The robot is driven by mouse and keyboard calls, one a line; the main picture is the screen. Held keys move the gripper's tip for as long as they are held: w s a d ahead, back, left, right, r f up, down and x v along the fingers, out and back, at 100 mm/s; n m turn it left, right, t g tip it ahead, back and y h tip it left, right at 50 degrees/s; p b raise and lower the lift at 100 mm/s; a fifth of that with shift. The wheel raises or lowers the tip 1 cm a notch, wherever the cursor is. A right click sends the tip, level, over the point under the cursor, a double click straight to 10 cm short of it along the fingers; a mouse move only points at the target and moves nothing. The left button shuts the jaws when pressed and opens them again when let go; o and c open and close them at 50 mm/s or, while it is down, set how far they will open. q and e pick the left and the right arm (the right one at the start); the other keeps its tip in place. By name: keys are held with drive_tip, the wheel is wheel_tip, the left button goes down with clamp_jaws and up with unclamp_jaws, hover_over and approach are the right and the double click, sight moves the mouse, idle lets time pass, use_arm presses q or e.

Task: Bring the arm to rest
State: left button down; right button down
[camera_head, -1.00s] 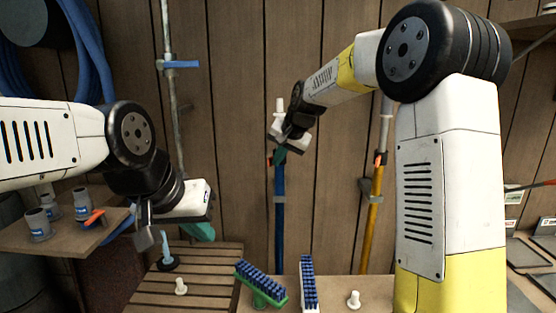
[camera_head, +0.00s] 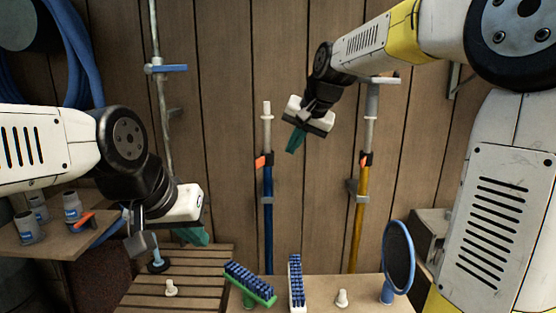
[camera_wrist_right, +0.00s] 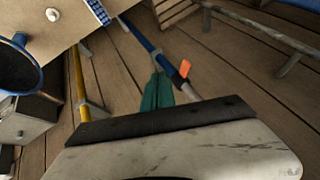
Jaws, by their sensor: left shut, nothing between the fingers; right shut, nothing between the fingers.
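My right gripper (camera_head: 294,141) is shut and empty. Its green fingers point down in front of the wooden wall, between the blue pole (camera_head: 267,210) and the yellow pole (camera_head: 359,220). The right wrist view shows the same fingers (camera_wrist_right: 157,92) together with nothing between them. My left gripper (camera_head: 196,237) is at the lower left, above the slatted bench, with its green fingertips partly hidden behind its white housing. It is shut and holds nothing visible.
A slatted bench (camera_head: 190,262) and a table (camera_head: 325,291) stand below. The table carries two blue-bristled brushes (camera_head: 250,283) (camera_head: 296,279), a white peg (camera_head: 342,298) and a blue-rimmed round net (camera_head: 398,258). A shelf with grey fittings (camera_head: 60,243) is near my left arm. A valved pipe (camera_head: 163,100) runs up the wall.

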drive_tip(key=s+d+f+n, duration=0.1)
drive_tip(key=s+d+f, duration=0.2)
drive_tip(key=s, duration=0.5)
drive_tip(key=s+d+f+n+h, duration=0.1)
drive_tip(key=s+d+f, duration=0.2)
drive_tip(key=s, duration=0.6)
drive_tip(key=s+d+f, duration=0.3)
drive_tip(key=s+d, duration=0.1)
drive_tip(key=s, duration=0.5)
drive_tip(key=shift+f+n, duration=0.15)
drive_tip(key=shift+n, duration=0.25)
